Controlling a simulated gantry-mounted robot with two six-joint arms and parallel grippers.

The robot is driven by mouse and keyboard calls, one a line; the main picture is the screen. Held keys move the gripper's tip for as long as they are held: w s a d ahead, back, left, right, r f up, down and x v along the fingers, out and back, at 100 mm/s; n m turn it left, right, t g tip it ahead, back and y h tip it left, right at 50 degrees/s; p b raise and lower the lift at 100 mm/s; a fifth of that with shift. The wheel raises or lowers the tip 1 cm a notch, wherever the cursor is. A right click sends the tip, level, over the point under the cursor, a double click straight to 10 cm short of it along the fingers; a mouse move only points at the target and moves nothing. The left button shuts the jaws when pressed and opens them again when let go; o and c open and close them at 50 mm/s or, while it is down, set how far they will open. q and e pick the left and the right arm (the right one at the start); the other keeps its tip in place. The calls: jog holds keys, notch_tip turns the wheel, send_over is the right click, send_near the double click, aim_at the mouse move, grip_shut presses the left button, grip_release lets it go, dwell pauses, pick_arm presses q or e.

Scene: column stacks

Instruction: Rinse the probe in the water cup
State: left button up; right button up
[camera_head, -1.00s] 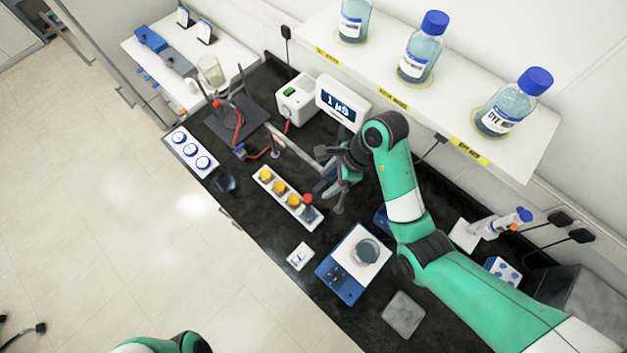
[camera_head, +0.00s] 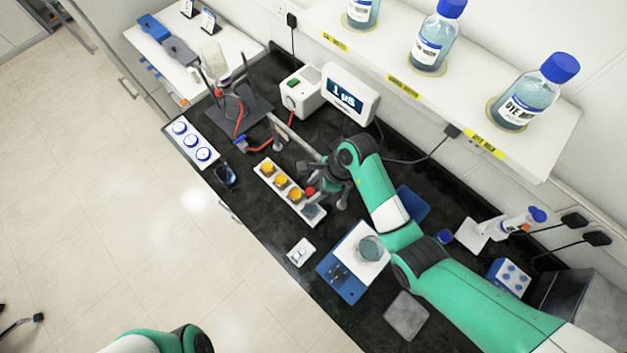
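A red-topped piece, which looks like the probe (camera_head: 310,190), shows at the near right end of the white rack (camera_head: 267,176). A small grey-blue cup (camera_head: 313,211), perhaps the water cup, sits just below it in the picture. I cannot tell whether the probe's lower end is inside the cup. My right gripper (camera_head: 322,186) is right beside the red top, with its fingers low over the rack's end. The wrist hides much of the fingers, so I cannot tell whether they are closed on it. Only part of my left arm shows at the bottom edge; its gripper is out of view.
Several yellow-topped cups (camera_head: 281,181) fill the rack. A white meter (camera_head: 350,95) stands behind, and a stand with a red cable (camera_head: 240,110) is at left. A balance (camera_head: 350,265) and a grey pad (camera_head: 406,316) lie nearer. Bottles line the shelf (camera_head: 430,85) above.

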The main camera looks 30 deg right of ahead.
grip_shut()
dwell(1.2)
